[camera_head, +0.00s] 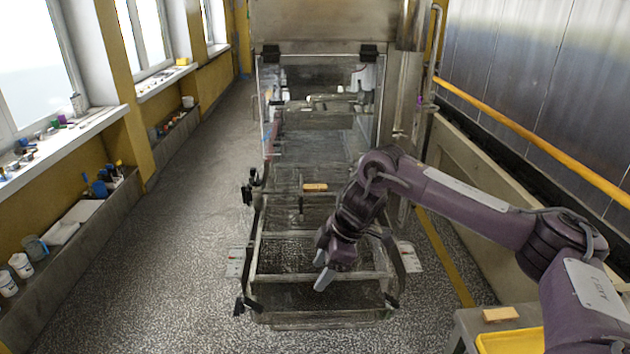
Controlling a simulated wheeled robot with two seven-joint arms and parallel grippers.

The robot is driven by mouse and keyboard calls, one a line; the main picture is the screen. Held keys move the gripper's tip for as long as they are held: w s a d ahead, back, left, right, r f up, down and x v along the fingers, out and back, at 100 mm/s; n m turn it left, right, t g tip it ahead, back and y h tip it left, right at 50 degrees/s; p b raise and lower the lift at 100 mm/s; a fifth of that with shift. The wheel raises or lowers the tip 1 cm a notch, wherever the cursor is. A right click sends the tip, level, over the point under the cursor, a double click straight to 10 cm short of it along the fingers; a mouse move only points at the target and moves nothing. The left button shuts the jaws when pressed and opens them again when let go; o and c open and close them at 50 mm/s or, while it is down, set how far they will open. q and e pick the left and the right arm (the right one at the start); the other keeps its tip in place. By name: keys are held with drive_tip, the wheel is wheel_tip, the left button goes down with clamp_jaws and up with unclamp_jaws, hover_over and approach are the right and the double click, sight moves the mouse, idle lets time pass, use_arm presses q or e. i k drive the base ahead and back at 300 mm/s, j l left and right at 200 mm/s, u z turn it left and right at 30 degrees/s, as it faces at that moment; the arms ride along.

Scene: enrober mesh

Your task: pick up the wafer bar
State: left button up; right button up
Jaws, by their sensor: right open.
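A small orange-tan wafer bar (315,187) lies on the mesh belt of the enrober, near the middle of the machine. A second, similar bar (500,314) lies on the grey surface at the lower right. My right gripper (322,272) hangs over the near part of the mesh (275,258), fingers pointing down and left. It is open and I see nothing between its fingers. It is nearer to me than the bar on the mesh and well apart from it. My left gripper is not in view.
Metal side rails (257,240) and cross bars frame the mesh. A steel hood with clear panels stands behind it. A yellow tray (510,341) sits at the lower right. An orange handrail (530,137) runs along the right wall. The speckled floor (170,270) at left is clear.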

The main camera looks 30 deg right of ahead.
sight(307, 188)
drive_tip(key=i+l, duration=0.55)
drive_tip(key=i, duration=0.15)
drive_tip(key=i+l, duration=0.55)
drive_tip(key=i, duration=0.15)
